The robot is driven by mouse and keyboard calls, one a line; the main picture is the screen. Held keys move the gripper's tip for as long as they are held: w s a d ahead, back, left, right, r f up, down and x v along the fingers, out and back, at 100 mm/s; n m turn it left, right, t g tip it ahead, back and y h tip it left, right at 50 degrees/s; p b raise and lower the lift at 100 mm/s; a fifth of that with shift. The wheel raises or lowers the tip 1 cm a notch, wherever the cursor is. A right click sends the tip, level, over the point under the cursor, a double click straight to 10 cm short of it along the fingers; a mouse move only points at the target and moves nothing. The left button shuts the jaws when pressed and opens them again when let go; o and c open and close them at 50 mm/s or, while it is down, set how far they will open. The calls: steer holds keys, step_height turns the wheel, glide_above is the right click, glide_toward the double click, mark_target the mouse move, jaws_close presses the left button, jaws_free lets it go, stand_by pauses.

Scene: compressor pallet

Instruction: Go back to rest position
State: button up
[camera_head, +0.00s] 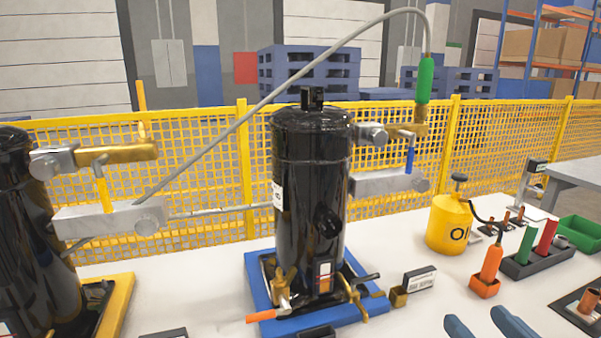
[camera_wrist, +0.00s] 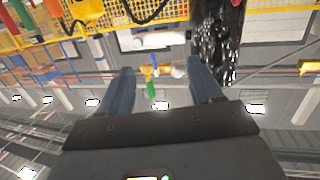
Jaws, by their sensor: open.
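My gripper (camera_head: 484,322) shows at the bottom right edge of the head view as two blue-grey fingers held apart. In the wrist view my gripper (camera_wrist: 160,72) is open, with nothing between the fingertips; the picture is turned over there. The black compressor (camera_head: 310,180) stands upright on a blue pallet (camera_head: 262,291), left of my gripper. It also shows in the wrist view (camera_wrist: 222,35). A hose with a green sleeve (camera_head: 425,80) arches to a brass fitting at its upper right; the green sleeve (camera_wrist: 151,89) shows farther off between the fingers in the wrist view.
A second black compressor (camera_head: 30,230) stands at the left. On the white table are a yellow canister (camera_head: 448,225), an orange-handled tool (camera_head: 490,268), a black holder (camera_head: 535,262) and a green bin (camera_head: 580,233). A yellow mesh fence (camera_head: 200,150) runs behind.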

steer(key=s+a+f+m+g+h+p, duration=0.1)
steer(key=s+f, duration=0.3)
steer(key=s, duration=0.4)
steer(key=s+f+m+h+p, duration=0.1)
steer(key=s+f, duration=0.3)
steer(key=s, duration=0.5)
steer(key=s+r+g, duration=0.1)
steer(key=s+r, duration=0.1)
steer(key=s, duration=1.3)
steer(key=shift+a+r+n+p, duration=0.3)
steer(key=shift+a+r+p, duration=0.05)
steer(key=shift+a+p, duration=0.1)
